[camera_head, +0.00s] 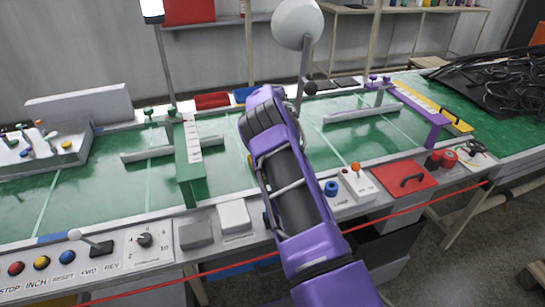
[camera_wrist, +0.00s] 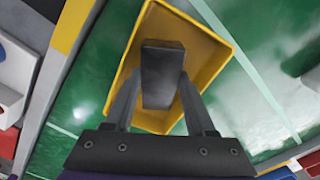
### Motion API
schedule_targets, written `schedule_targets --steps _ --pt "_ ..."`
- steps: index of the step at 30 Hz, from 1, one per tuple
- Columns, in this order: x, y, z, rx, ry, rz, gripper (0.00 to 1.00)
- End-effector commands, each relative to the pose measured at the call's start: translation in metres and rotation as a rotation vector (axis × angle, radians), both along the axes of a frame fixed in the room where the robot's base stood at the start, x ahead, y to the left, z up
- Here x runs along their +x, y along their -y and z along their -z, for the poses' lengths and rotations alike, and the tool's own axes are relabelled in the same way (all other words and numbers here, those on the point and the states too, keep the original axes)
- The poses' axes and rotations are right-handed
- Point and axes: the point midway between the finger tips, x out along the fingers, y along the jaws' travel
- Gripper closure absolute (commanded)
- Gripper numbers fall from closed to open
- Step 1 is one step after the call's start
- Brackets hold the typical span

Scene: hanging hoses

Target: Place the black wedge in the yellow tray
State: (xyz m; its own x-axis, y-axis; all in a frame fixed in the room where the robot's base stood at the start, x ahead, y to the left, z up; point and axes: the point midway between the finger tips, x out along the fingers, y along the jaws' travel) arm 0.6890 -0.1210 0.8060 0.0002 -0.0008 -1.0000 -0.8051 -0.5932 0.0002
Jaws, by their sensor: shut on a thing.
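The black wedge (camera_wrist: 162,72) is between the two fingers of my gripper (camera_wrist: 160,88) in the wrist view, and the gripper is shut on it. The yellow tray (camera_wrist: 214,42) lies beyond the wedge on the green surface, its rim around the wedge in the picture. I cannot tell how high the wedge is above the tray floor. In the head view my purple arm hides the gripper and the wedge; only a yellow sliver shows at the arm's left edge.
A green bridge-like bar (camera_head: 188,165) stands left of my arm, and a purple one (camera_head: 424,112) stands at right. A red lid with a black handle (camera_head: 404,178) and a joystick box (camera_head: 358,183) lie along the front edge. Black cables (camera_head: 500,80) heap at far right.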

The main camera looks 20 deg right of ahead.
Motion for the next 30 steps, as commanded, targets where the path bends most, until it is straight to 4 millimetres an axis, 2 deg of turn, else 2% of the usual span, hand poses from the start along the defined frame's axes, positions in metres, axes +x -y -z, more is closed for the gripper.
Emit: schedule_targets --steps 2,13,14,15,25,30 --pt "0.000 0.000 0.009 0.001 -0.001 -0.001 1.00" --pt "0.000 0.000 0.014 0.001 0.001 -0.001 1.00" --pt "0.000 0.000 0.013 0.001 0.001 -0.001 0.39" --pt "0.000 0.000 0.012 0.000 0.000 -0.001 0.32" --pt "0.000 0.000 0.010 0.000 0.000 -0.001 0.32" --pt "0.001 0.000 -0.009 0.000 0.004 -0.002 0.32"
